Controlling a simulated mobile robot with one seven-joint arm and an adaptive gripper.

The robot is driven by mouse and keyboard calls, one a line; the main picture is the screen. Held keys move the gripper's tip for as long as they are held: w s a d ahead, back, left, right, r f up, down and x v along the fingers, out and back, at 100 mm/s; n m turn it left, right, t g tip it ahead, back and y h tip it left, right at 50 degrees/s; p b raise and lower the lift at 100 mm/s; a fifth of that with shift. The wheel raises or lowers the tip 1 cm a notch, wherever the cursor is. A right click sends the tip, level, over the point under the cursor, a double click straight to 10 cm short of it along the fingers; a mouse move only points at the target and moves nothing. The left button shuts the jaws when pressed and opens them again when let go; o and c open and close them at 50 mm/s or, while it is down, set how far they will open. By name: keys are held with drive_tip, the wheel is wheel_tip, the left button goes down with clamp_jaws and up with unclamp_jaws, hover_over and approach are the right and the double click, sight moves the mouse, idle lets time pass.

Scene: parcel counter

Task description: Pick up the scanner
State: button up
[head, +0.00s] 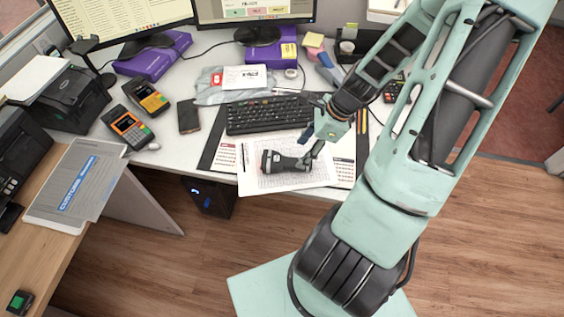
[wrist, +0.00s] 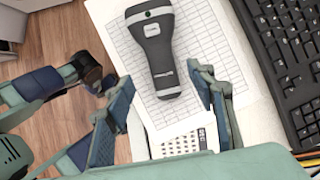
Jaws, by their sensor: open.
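The scanner (head: 280,162) is dark grey and black and lies on a printed sheet (head: 258,184) near the front edge of the desk. In the wrist view the scanner (wrist: 152,40) has its wide head at the top and its handle pointing down toward my gripper. My gripper (head: 312,150) is open above the handle end, at the right of the scanner in the head view. In the wrist view the blue-padded fingers of my gripper (wrist: 161,75) stand on either side of the handle, with visible gaps. I cannot tell the exact height of the fingertips over the handle.
A black keyboard (head: 268,114) lies just behind the sheet and close to one finger in the wrist view (wrist: 290,50). Card terminals (head: 128,128) and a phone (head: 189,116) lie to the left. The desk's front edge is close to the scanner.

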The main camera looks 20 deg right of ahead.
sight(296, 162)
drive_tip(key=shift+d+x, duration=0.15)
drive_tip(key=shift+x, duration=1.35)
drive_tip(key=shift+d+x, duration=0.2)
drive_tip(key=shift+x, duration=1.3)
drive_tip(key=shift+f, duration=0.1)
clamp_jaws()
